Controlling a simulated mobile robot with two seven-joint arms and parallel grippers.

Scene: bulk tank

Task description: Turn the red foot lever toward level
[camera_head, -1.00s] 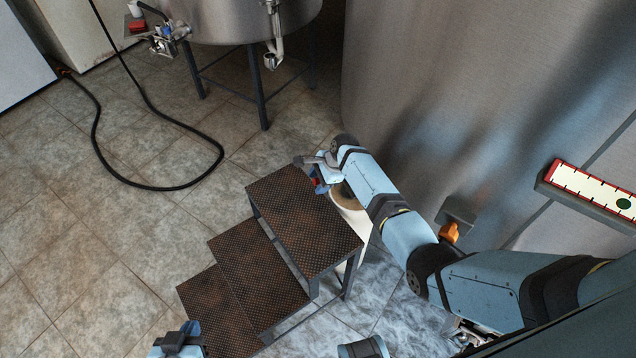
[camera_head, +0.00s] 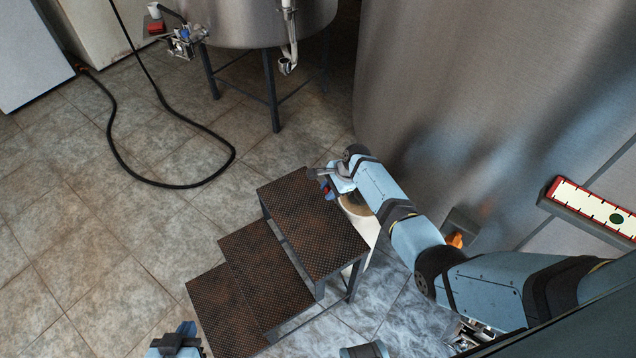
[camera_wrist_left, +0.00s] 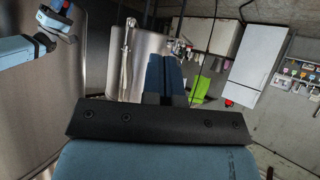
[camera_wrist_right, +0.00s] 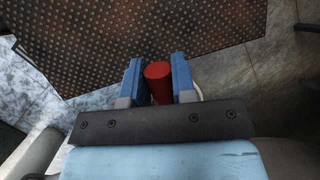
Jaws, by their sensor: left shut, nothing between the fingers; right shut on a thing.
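In the right wrist view the round red end of the foot lever (camera_wrist_right: 158,82) sits between the two blue fingers of my right gripper (camera_wrist_right: 158,85), which is shut on it. In the head view my right gripper (camera_head: 326,188) is at the far right corner of the steps; the lever is mostly hidden there, and its angle cannot be told. My left gripper (camera_head: 178,342) is at the bottom edge of the head view, away from the lever. In the left wrist view its blue fingers (camera_wrist_left: 166,75) are closed together and empty.
Dark perforated steps (camera_head: 315,225) stand beside my right gripper. The large steel tank (camera_head: 450,110) rises behind my right arm, with a red-framed gauge (camera_head: 592,208) at right. A black hose (camera_head: 115,145) lies on the tiled floor. Open floor (camera_head: 110,250) is at left.

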